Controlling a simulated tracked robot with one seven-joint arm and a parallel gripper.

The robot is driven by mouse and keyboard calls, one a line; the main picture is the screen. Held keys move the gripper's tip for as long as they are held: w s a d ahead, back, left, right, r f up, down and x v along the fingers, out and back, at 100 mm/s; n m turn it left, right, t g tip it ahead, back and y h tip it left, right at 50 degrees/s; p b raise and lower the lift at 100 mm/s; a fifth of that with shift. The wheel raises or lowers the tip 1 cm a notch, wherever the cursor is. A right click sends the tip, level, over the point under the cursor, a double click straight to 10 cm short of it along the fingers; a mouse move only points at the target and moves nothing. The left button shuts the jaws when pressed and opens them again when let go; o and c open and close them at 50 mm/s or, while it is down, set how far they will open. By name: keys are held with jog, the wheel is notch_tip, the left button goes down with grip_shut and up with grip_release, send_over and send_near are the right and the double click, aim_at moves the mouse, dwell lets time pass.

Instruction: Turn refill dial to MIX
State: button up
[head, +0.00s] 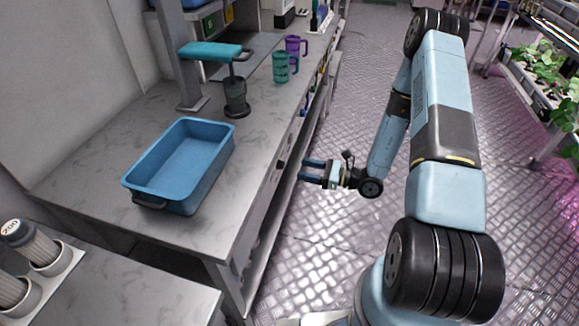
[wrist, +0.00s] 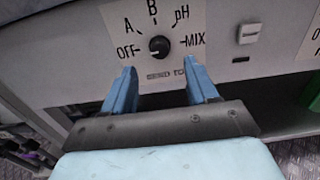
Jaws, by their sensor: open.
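A dial (wrist: 159,46) with a round black knob sits on a pale plate on the bench's front panel in the wrist view. Around it are the marks OFF, A, B, pH and MIX, with MIX (wrist: 195,41) at the right. A label below seems to read "SEND TO". A small pale mark shows on the knob, but I cannot tell which setting it points at. My gripper (wrist: 160,69) is open and empty, its two blue fingers below and either side of the knob, apart from it. In the head view my gripper (head: 304,170) points left at the bench front.
A pale switch (wrist: 249,33) is right of the dial, with another labelled plate (wrist: 314,40) beyond it. On the bench (head: 100,205) stand a blue tub (head: 215,158), a teal-handled press (head: 236,90), a teal mug (head: 280,67) and a purple mug (head: 294,45). Open floor lies behind my gripper.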

aim_at(281, 165)
jog(key=x, duration=0.6)
jog(key=shift+a, duration=0.3)
jog(key=c, duration=1)
